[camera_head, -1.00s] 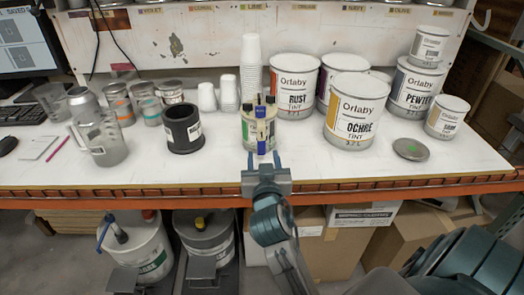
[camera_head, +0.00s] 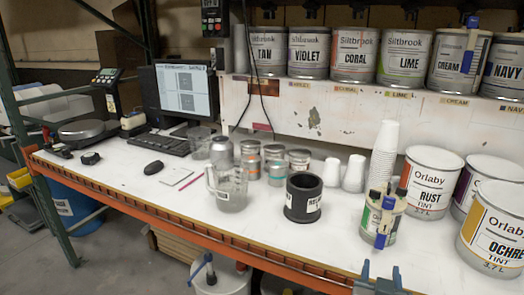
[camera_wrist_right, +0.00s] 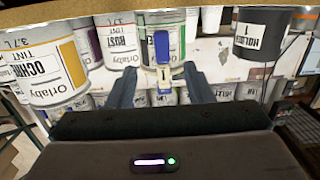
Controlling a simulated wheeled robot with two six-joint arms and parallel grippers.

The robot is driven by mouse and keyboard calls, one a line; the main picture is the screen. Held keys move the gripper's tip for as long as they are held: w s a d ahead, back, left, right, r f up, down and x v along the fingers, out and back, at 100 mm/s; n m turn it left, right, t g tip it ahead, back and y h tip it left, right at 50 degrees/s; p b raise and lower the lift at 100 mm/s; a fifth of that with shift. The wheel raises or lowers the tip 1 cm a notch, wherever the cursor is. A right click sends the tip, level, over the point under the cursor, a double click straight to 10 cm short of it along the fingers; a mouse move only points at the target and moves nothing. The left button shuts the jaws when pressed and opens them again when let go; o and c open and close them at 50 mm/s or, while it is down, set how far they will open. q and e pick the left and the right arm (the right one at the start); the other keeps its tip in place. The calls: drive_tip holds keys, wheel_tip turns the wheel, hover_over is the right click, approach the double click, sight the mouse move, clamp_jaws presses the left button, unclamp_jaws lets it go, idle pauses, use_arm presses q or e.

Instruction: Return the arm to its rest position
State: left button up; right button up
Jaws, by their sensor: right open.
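My right gripper (camera_head: 378,280) is at the bottom edge of the head view, in front of the bench's front edge. In the right wrist view its two fingers (camera_wrist_right: 161,88) are apart with nothing held between them. My left gripper is not in view.
The bench (camera_head: 130,182) carries a glass jug (camera_head: 230,190), a black holder (camera_head: 303,197), a cup stack (camera_head: 384,150), an Ochre can (camera_head: 493,235) and a Rust can (camera_head: 428,180). Siltbrook cans, including Coral (camera_head: 347,52), line the shelf above.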

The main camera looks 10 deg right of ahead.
drive_tip(key=s+a+f+n+g+y, duration=0.2)
drive_tip(key=s+f+n+g+y, duration=0.3)
drive_tip(key=s+f, duration=0.6)
drive_tip(key=s+a+f+n+g+y, duration=0.2)
drive_tip(key=s+f+g, duration=0.4)
drive_tip(key=s+f, duration=0.5)
drive_tip(key=d+f+g, duration=0.1)
drive_tip(key=d+f, duration=0.2)
drive_tip(key=f, duration=2.7)
drive_tip(key=s+d+f+m+g, duration=0.1)
drive_tip(key=s+f, duration=1.6)
drive_tip(key=f, duration=0.1)
drive_tip(key=shift+d+f, duration=0.15)
drive_tip(key=shift+f, duration=0.05)
